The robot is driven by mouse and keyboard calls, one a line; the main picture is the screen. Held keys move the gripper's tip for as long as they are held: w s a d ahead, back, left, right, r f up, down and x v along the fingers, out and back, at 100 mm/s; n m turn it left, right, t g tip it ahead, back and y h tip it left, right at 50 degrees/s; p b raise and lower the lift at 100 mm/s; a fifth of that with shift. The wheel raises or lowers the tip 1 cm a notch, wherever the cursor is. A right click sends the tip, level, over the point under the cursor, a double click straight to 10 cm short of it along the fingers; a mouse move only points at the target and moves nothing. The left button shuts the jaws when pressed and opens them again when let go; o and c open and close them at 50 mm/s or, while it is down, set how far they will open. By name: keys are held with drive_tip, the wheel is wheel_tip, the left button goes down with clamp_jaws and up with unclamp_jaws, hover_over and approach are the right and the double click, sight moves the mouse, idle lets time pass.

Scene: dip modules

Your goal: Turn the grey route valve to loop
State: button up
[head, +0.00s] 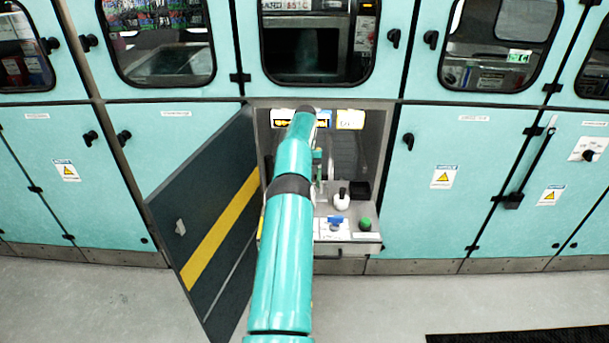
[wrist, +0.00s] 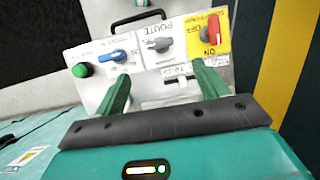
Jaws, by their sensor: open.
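In the wrist view, the grey route valve (wrist: 160,44) sits on a white label reading ROUTE, in the middle of the control panel (wrist: 92,97). Its handle lies roughly sideways in the picture; the smaller words around it are hard to read. My gripper (wrist: 162,86) is open, with its two green fingers spread apart and nothing held. The grey valve lies beyond the fingertips, between their lines and apart from them. In the head view my arm covers the grey valve and most of the gripper.
A red valve (wrist: 213,29) on a yellow label and a blue valve (wrist: 115,56) flank the grey one. A green button (wrist: 81,70) is farther left. A grey slider (wrist: 181,82) lies between the fingers. The open dark door (head: 205,215) stands left of my arm.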

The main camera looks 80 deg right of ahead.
drive_tip(key=shift+v, duration=0.9)
drive_tip(key=shift+s+a, duration=0.1)
